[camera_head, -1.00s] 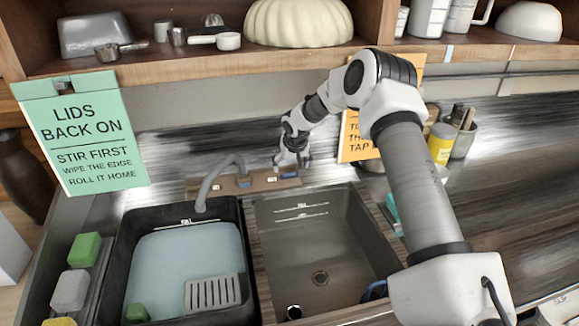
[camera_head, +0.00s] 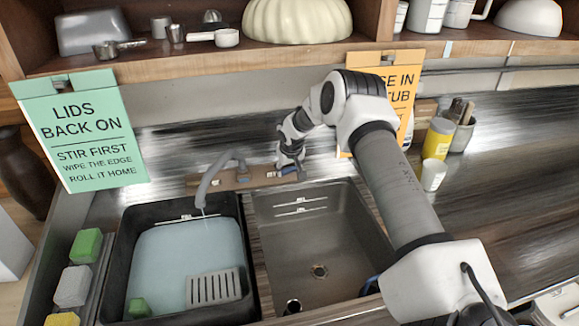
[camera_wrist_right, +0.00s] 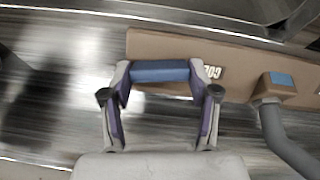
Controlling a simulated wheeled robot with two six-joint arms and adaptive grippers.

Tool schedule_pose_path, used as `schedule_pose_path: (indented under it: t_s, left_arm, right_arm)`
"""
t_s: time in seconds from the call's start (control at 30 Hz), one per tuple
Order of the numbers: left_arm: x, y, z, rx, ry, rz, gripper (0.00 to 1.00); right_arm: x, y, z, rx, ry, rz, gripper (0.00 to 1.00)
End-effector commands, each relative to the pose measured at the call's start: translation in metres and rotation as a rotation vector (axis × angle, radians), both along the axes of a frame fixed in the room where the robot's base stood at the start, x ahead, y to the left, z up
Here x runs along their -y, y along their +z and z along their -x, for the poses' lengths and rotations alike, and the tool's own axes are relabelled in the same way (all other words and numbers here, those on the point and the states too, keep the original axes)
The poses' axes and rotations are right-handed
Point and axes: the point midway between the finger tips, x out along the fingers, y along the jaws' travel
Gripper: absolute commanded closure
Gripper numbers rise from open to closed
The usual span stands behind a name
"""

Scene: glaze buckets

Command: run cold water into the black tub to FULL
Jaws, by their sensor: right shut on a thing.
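The black tub (camera_head: 119,262) stands at the left, holding pale blue water (camera_head: 185,255) whose surface lies below the FULL mark (camera_head: 180,219) on its back wall. The grey spout (camera_head: 203,190) arches over the tub, and a thin stream falls from it. My right gripper (camera_head: 287,166) is at the right end of the brown tap board (camera_head: 240,181). In the right wrist view its fingers (camera_wrist_right: 160,95) are shut on the blue cold-tap handle (camera_wrist_right: 160,71), beside a partly covered "COLD" label (camera_wrist_right: 208,72). My left gripper is not in view.
A grey slotted block (camera_head: 213,289) and a green block (camera_head: 138,307) are in the tub. A white cup (camera_head: 433,176) and yellow can (camera_head: 438,138) stand right of my arm. A shelf (camera_head: 240,60) runs above.

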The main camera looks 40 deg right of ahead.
Motion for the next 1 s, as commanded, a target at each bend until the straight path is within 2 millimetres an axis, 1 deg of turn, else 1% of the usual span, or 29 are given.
schedule_pose_path:
  t_s: [0.03,0.1,0.17,0.23,0.43,0.47,0.5,0.53,0.87,0.93,1.0]
  left_arm:
    - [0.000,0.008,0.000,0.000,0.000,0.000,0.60]
    - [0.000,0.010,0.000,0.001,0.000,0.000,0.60]
    - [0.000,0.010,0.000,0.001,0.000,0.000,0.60]
    - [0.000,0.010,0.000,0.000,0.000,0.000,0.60]
    - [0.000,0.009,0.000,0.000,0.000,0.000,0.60]
    - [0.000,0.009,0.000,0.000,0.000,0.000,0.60]
    - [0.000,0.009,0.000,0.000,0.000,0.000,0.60]
    - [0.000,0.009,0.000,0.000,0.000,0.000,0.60]
    - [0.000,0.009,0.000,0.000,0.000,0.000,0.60]
    - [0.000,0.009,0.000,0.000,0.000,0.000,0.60]
    - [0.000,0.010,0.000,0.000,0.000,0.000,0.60]
  right_arm:
    - [-0.001,0.002,0.000,-0.028,0.069,0.044,0.74]
    - [-0.002,0.001,0.000,-0.060,0.159,0.102,0.74]
    - [-0.002,0.000,0.000,-0.076,0.206,0.133,0.74]
    - [-0.002,-0.001,0.000,-0.084,0.229,0.148,0.74]
    - [-0.002,-0.002,0.000,-0.084,0.228,0.148,0.74]
    - [-0.002,-0.002,0.000,-0.084,0.228,0.148,0.36]
    - [-0.002,-0.002,0.000,-0.084,0.227,0.147,0.22]
    - [-0.002,-0.002,0.000,-0.084,0.227,0.147,0.15]
    - [-0.002,0.000,0.000,-0.082,0.226,0.146,0.15]
    - [-0.003,0.005,0.001,-0.082,0.226,0.146,0.15]
    - [-0.006,0.014,0.004,-0.082,0.226,0.145,0.15]
